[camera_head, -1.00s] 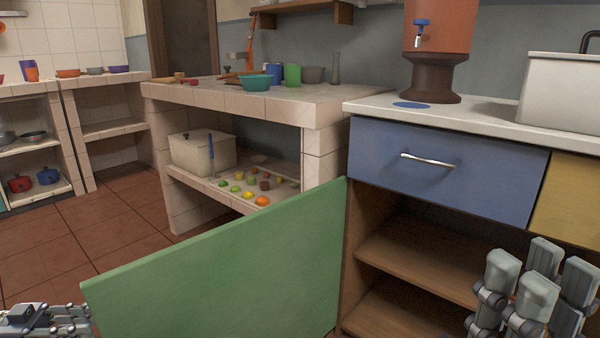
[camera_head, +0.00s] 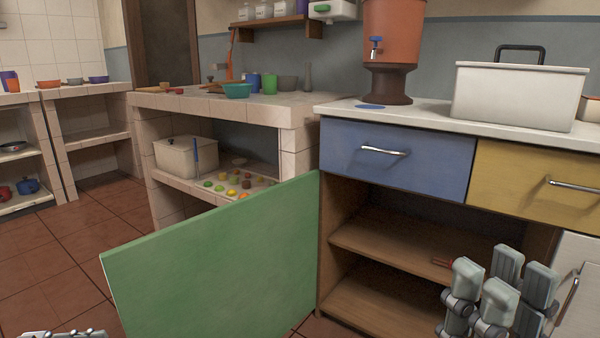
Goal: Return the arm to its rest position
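My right gripper (camera_head: 497,292) shows at the lower right, in front of the open cabinet. Its pale padded fingers point upward and stand apart, with nothing seen between them. My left gripper (camera_head: 65,334) is only a sliver at the bottom left edge; most of it is cut off, so its fingers cannot be read. The green cabinet door (camera_head: 215,262) stands wide open between the two grippers.
Above are a blue drawer (camera_head: 395,158), a yellow drawer (camera_head: 535,182) and a counter with a white box (camera_head: 520,95). Tiled floor (camera_head: 60,255) is clear at left.

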